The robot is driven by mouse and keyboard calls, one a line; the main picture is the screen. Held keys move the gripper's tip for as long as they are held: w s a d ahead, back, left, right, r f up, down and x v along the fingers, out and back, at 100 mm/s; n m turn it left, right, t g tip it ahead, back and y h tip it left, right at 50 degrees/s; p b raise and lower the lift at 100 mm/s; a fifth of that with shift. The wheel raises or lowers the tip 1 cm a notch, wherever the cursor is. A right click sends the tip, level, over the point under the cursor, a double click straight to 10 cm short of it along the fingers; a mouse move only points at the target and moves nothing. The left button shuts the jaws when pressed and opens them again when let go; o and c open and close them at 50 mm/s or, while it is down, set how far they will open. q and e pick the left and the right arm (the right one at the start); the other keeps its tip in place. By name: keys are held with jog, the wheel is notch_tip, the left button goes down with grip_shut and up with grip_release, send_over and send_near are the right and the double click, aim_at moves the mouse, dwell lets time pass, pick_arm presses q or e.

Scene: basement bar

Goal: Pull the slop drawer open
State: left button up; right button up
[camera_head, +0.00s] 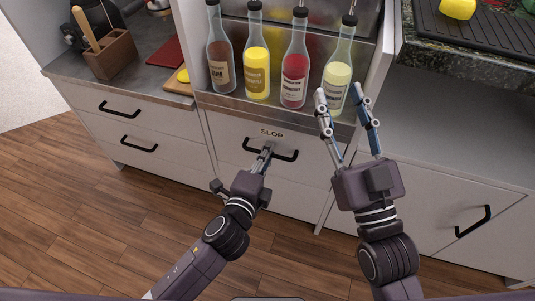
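The slop drawer (228,128) is a white front labelled "SLOP", below the bottle ledge, and looks flush with the cabinet. Its black bar handle (286,156) runs across the front. My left gripper (265,153) is at the middle of this handle, with its fingertips overlapping the bar. Its fingers are seen nearly edge-on, so I cannot tell whether they are closed on the bar. My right gripper (343,95) is open and empty, with its fingers pointing up in front of the rightmost bottle and the right side of the drawer unit.
Several pourer bottles (256,72) stand in a row on the ledge above the drawer. A left counter holds a wooden block (108,55) and a red board (167,54). Other drawers (138,127) and a right cabinet door (470,222) flank the unit. The wooden floor is clear.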

pick_arm(q)
jog(key=shift+c, duration=0.2)
grip_shut()
